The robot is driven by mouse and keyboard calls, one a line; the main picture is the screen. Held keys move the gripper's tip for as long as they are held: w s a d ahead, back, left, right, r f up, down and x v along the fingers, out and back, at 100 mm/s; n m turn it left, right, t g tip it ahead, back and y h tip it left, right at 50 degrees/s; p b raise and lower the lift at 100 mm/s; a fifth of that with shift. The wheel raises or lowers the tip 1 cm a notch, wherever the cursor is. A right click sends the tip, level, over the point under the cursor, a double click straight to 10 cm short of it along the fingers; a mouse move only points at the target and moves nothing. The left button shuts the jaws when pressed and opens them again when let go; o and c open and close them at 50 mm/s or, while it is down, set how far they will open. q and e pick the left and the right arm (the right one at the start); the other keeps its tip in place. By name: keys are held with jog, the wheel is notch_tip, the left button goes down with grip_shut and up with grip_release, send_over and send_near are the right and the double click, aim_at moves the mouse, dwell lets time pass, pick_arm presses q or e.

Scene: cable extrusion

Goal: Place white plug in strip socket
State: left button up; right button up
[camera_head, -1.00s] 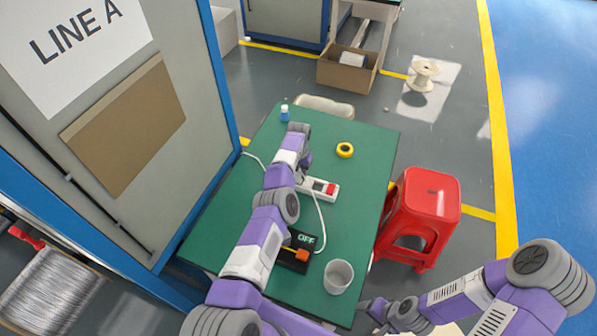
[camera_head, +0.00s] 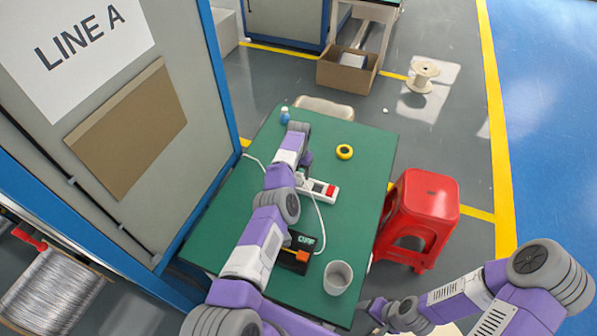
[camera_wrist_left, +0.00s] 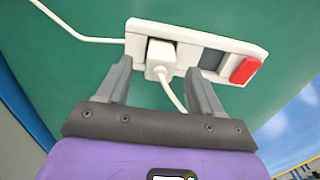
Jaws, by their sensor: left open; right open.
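The white strip socket (camera_head: 327,190) with a red switch lies on the green table; it also shows in the left wrist view (camera_wrist_left: 212,58). The white plug (camera_wrist_left: 160,54) sits at an outlet on the strip's left half and looks inserted; its exact depth is hidden. Its white cable runs back toward the camera. My left gripper (camera_wrist_left: 160,78) is open, with one finger on each side of the plug and gaps to both. In the head view the left arm hides much of that spot. My right gripper (camera_head: 370,312) is low beside the table's near right corner, open, apart from everything.
A black box (camera_head: 296,257) with an orange part and a lit display stands near the table front, beside a grey cup (camera_head: 338,277). A yellow tape roll (camera_head: 344,152) and a blue bottle (camera_head: 285,115) lie farther back. A red stool (camera_head: 425,205) stands right of the table.

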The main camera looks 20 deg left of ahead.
aim_at(299, 175)
pick_arm(q)
notch_tip(299, 175, up, 11)
jog(key=p, duration=0.9)
jog(key=s+d+f+m+h, duration=0.2)
jog(key=s+d+f+m, duration=0.3)
jog(key=d+m, duration=0.4)
jog(key=s+d+f+m+h, duration=0.1)
jog(key=s+d+f+m, duration=0.4)
jog(key=m, duration=0.5)
jog(key=s+d+r+m, duration=0.2)
jog(key=s+m, duration=0.3)
jog(key=s, duration=0.4)
jog(key=s+d+r+m, duration=0.2)
jog(key=s+m, duration=0.3)
jog(key=s, duration=0.4)
jog(key=s+d+r+m+h, duration=0.1)
jog(key=s+d+r+m, duration=0.1)
jog(key=s+m, duration=0.3)
jog(key=s+p, duration=0.1)
jog(key=s, duration=0.3)
jog(key=shift+d+t, duration=0.3)
jog(key=shift+d, duration=0.1)
jog(key=shift+r, duration=0.1)
